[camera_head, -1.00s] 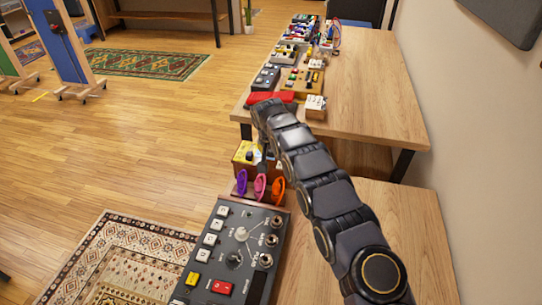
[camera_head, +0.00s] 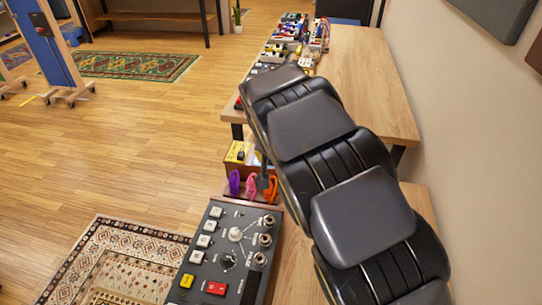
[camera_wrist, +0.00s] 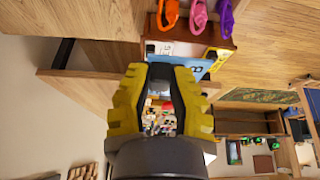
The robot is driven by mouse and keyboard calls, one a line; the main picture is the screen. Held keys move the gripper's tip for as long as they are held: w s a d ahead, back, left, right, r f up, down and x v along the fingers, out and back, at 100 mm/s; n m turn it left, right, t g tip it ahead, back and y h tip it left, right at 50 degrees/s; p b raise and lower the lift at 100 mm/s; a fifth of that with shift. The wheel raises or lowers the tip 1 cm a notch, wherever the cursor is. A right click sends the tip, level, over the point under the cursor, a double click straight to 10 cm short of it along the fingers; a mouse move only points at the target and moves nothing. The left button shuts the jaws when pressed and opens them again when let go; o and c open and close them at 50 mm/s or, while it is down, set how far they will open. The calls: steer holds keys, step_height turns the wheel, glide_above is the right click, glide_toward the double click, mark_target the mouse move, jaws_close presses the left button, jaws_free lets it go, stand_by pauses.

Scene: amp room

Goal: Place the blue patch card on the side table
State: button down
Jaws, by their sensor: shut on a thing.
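The blue patch card (camera_wrist: 194,68) shows in the wrist view as a pale blue strip at the tips of my gripper (camera_wrist: 162,72). The yellow-padded fingers are shut on it, with a gap between them farther back. Part of the card is hidden by the fingers. In the head view, my arm hides most of the gripper; a small dark part of it shows just above the hanging coloured loops. I cannot tell which of the wooden surfaces is the side table.
A yellow card box (camera_head: 236,152) stands behind purple, pink and orange loops (camera_head: 250,186). A grey control unit (camera_head: 228,250) is in front. The far wooden table (camera_head: 370,85) has pedals along its left edge and bare wood on its right. A wall borders the right.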

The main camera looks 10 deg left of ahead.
steer(key=shift+s+d, duration=0.25)
steer(key=shift+s, duration=0.05)
steer(key=s+d+f+m+g+h, duration=0.1)
steer(key=s+d+f+m+g, duration=0.25)
steer(key=s+d+m, duration=0.45)
steer(key=s+d+f+m+g, duration=0.2)
steer(key=s+d+f+m, duration=0.25)
steer(key=d+m, duration=0.8)
steer(key=s+d+f+m+g+h, duration=0.1)
steer(key=s+d+f+m+g, duration=0.2)
steer(key=s+d+f+m, duration=0.5)
steer(key=f+m, duration=0.1)
steer(key=w+f+m, duration=0.1)
steer(key=f, duration=0.1)
steer(key=w+f+m, duration=0.1)
steer(key=f, duration=0.1)
steer(key=shift+w+d, duration=0.15)
steer(key=shift+d, duration=0.25)
steer(key=shift+r, duration=0.1)
